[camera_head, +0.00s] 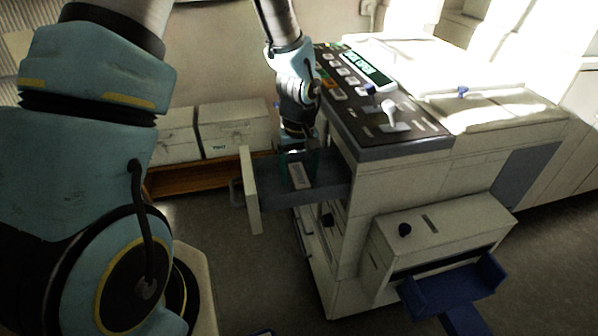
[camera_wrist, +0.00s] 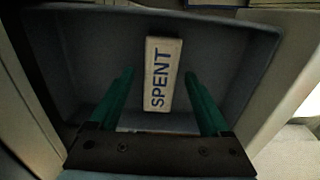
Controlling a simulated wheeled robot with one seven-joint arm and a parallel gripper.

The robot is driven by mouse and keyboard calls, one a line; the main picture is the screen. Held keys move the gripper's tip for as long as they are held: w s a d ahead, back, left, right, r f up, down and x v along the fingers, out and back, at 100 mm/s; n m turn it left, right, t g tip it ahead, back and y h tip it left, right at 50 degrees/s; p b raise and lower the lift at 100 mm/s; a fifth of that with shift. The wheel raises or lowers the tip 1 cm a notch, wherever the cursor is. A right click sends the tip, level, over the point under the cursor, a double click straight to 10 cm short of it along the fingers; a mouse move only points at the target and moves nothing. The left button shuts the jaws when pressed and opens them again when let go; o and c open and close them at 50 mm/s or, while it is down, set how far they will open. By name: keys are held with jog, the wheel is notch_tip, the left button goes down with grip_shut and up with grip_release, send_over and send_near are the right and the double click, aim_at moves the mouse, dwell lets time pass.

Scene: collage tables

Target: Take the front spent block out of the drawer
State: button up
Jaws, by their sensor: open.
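The drawer (camera_head: 252,190) is pulled out from the left side of the beige machine, with a pale front panel and a grey tray; its grey floor and walls fill the wrist view (camera_wrist: 228,60). A white block marked SPENT (camera_head: 299,176) lies in it, and it also shows in the wrist view (camera_wrist: 161,75). My gripper (camera_head: 297,160) points down into the drawer. In the wrist view its two green fingers (camera_wrist: 160,85) are open, one on each side of the block, with a gap on both sides. A pale patch, unclear, shows below the block between the fingers.
The machine's control panel (camera_head: 375,95) with buttons, a lit display and a lever stands right beside my arm. A lower beige unit with a blue tray (camera_head: 455,287) juts out at the front right. White boxes (camera_head: 233,130) stand on a wooden shelf behind the drawer.

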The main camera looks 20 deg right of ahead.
aim_at(299, 175)
notch_tip(299, 175, up, 11)
jog(key=b, duration=0.1)
dwell(0.5)
jog(key=shift+f, duration=0.1)
